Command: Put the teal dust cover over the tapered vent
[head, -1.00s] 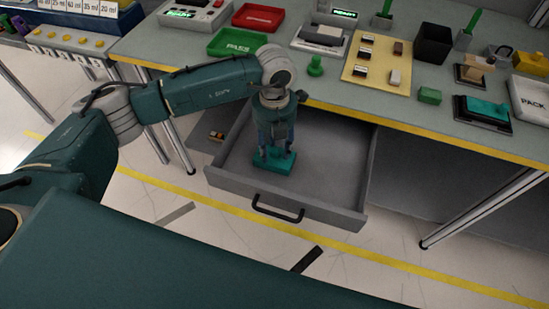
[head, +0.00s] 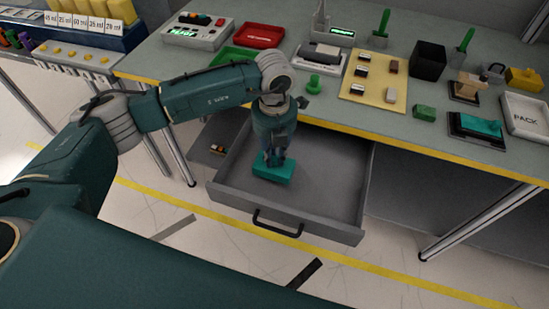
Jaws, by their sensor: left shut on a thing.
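A teal block-like piece, which looks like the dust cover (head: 274,173), is in the open grey drawer (head: 335,205) below the bench. My left gripper (head: 273,159) points down over it and is shut on its upper part. The fingers hide some of the cover. I cannot tell whether the cover touches the drawer floor. I cannot make out the tapered vent for certain; a tan piece on a dark base (head: 468,84) stands at the right of the bench. My right gripper is not in view.
Another teal piece (head: 482,125) sits on a dark base at the bench's right. Near it are a green block (head: 424,112), a black bin (head: 428,60) and a white PACK tray (head: 526,114).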

